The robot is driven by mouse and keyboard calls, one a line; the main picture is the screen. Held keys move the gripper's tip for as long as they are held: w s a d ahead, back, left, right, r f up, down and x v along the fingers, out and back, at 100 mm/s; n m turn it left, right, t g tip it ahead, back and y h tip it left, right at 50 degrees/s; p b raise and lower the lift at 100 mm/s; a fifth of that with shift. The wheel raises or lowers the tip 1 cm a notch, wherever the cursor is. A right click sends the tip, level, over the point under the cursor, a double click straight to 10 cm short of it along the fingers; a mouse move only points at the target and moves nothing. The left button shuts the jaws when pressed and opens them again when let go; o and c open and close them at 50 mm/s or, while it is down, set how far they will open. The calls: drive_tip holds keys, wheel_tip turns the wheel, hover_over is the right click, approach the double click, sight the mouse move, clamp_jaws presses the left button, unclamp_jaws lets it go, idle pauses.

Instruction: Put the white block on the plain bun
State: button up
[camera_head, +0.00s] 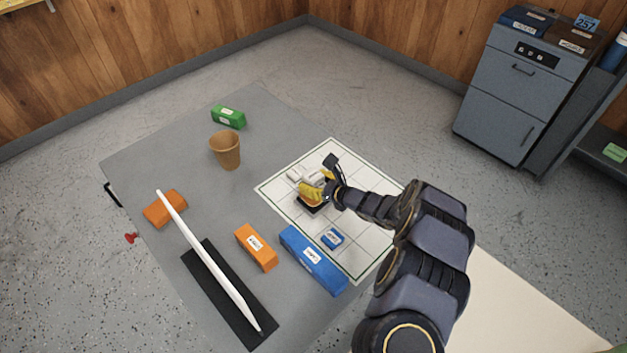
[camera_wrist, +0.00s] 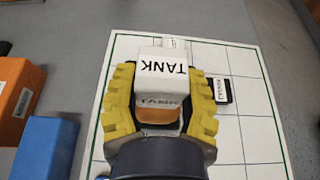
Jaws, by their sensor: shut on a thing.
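My gripper (camera_head: 315,187) is over the white gridded mat (camera_head: 345,160), and its yellow fingers are shut on a white block (camera_wrist: 163,70) marked TANK in the wrist view. The block also shows white beside the fingers in the head view (camera_head: 307,173). A tan-orange piece (camera_wrist: 157,116) shows between the fingers, on the palm side of the white block; I cannot tell whether it is the plain bun or part of the held thing. Another white labelled thing (camera_wrist: 173,43) shows just beyond the block, mostly hidden. No bun shows clearly in either view.
A small blue block (camera_head: 332,238) and a long blue block (camera_head: 313,260) lie near the mat's front edge. Orange blocks (camera_head: 256,247), a white rod (camera_head: 210,262), a brown cup (camera_head: 226,151) and a green block (camera_head: 228,117) are farther left.

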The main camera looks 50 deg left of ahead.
drive_tip(key=o, duration=1.1)
drive_tip(key=shift+f, duration=0.1)
drive_tip(key=shift+c, duration=0.2)
drive_tip(key=shift+w+d+r, duration=0.1)
drive_tip(key=shift+d+r, duration=0.2)
drive_tip(key=v, duration=1.1)
drive_tip(key=shift+d, duration=0.2)
